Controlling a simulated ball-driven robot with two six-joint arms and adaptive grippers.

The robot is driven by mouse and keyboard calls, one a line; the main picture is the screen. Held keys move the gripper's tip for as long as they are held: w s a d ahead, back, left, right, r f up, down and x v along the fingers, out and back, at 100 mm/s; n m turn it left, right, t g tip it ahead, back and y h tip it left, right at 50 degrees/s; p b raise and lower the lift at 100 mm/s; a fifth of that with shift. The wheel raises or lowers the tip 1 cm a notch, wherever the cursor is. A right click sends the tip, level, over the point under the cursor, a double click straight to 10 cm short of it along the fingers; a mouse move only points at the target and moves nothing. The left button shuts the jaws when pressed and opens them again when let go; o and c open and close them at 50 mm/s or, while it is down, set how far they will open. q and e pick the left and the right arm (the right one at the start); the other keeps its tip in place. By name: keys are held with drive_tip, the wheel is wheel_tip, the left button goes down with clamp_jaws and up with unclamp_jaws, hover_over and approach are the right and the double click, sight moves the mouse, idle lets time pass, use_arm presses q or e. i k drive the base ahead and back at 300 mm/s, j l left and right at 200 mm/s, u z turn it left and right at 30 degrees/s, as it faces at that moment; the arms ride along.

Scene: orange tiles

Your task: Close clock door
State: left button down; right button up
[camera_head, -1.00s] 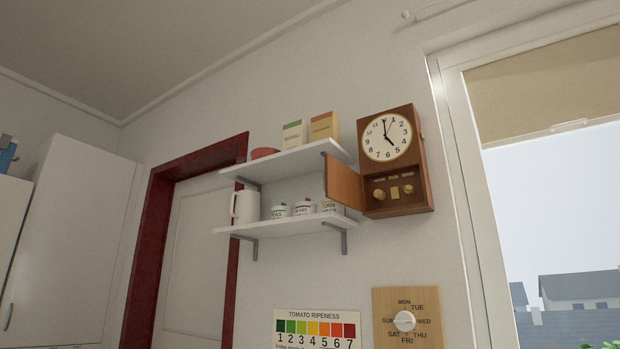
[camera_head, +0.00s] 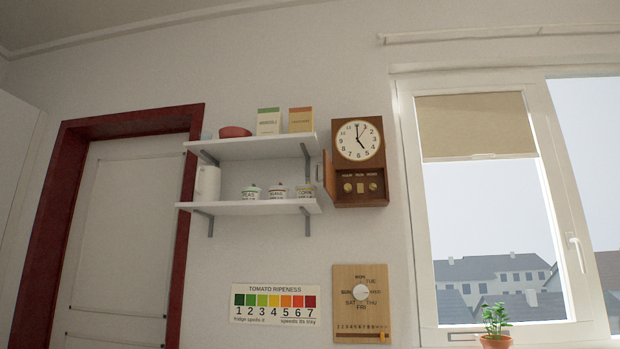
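A brown wooden wall clock (camera_head: 359,165) hangs on the wall between the shelves and the window. Its white dial is in the upper part. The clock door (camera_head: 329,175) is hinged on the left side of the lower part and stands open, seen nearly edge-on, beside the right end of the shelves. Brass-coloured knobs and small labels show in the uncovered lower compartment (camera_head: 361,187). Neither of my grippers is in view.
Two white shelves (camera_head: 250,207) left of the clock hold boxes, a red bowl, a white jug and several jars. A wooden day-dial board (camera_head: 349,312) and a tomato ripeness chart (camera_head: 252,318) hang below. A window (camera_head: 412,220) with a potted plant (camera_head: 495,338) is at right.

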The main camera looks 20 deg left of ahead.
sight(328, 180)
drive_tip(key=i+j+z, duration=0.1)
drive_tip(key=j, duration=0.5)
drive_tip(key=i+j, duration=0.1)
drive_tip(key=j, duration=0.55)
drive_tip(key=i+j+z, duration=0.15)
drive_tip(key=j, duration=0.5)
drive_tip(key=k+l, duration=0.05)
